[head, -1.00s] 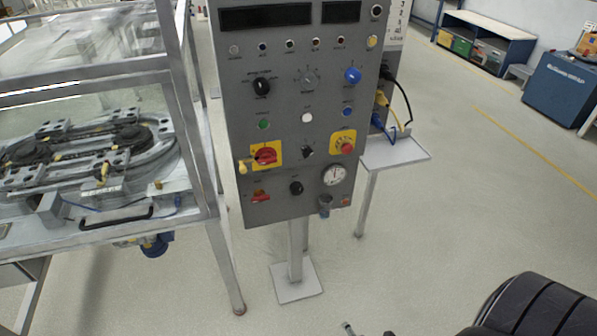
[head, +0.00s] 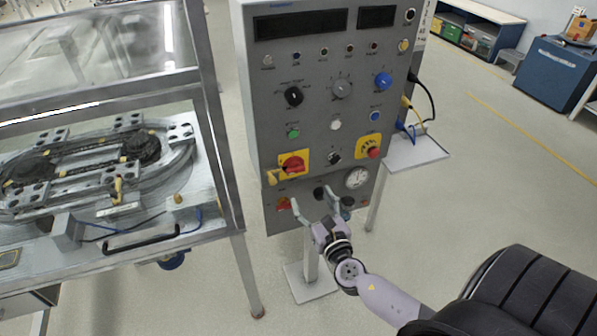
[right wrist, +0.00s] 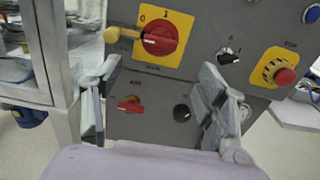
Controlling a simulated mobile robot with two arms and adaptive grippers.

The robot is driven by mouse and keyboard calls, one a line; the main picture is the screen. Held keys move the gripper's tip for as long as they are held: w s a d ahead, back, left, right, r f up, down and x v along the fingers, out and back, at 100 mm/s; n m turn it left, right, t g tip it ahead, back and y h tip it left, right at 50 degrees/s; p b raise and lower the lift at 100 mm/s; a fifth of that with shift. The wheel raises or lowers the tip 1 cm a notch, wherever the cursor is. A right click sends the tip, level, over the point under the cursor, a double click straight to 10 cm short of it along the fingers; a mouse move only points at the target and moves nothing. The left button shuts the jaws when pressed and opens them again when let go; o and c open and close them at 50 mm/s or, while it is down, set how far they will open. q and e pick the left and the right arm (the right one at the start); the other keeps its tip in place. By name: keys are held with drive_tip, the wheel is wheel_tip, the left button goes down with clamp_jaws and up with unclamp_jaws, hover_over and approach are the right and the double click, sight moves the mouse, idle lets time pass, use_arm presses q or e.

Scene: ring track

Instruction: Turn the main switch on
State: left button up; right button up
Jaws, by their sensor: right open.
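The main switch (head: 293,164) is a red rotary knob on a yellow plate at the panel's lower left. It also shows in the right wrist view (right wrist: 163,38), below the marks 0 and 1. A yellow padlock-like piece (right wrist: 117,34) sticks out at its left side. Which mark the knob points to is unclear. My right gripper (head: 314,198) is open and empty, in front of the panel's lower edge and below the main switch. In the right wrist view its two fingers (right wrist: 158,70) stand wide apart, with the switch above and between them. My left gripper is out of view.
The grey control panel (head: 320,125) stands on a post. A red emergency stop (right wrist: 285,76) sits right of the switch, and a small red valve handle (right wrist: 131,104) below it. A framed, glazed ring-track machine (head: 222,160) stands close at the left.

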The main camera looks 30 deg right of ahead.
sight(297, 172)
drive_tip(key=p+x, duration=0.1)
drive_tip(key=x, duration=0.9)
drive_tip(key=shift+w+d, duration=0.15)
drive_tip(key=shift+w, duration=0.05)
drive_tip(key=shift+c, duration=0.6)
drive_tip(key=c, duration=1)
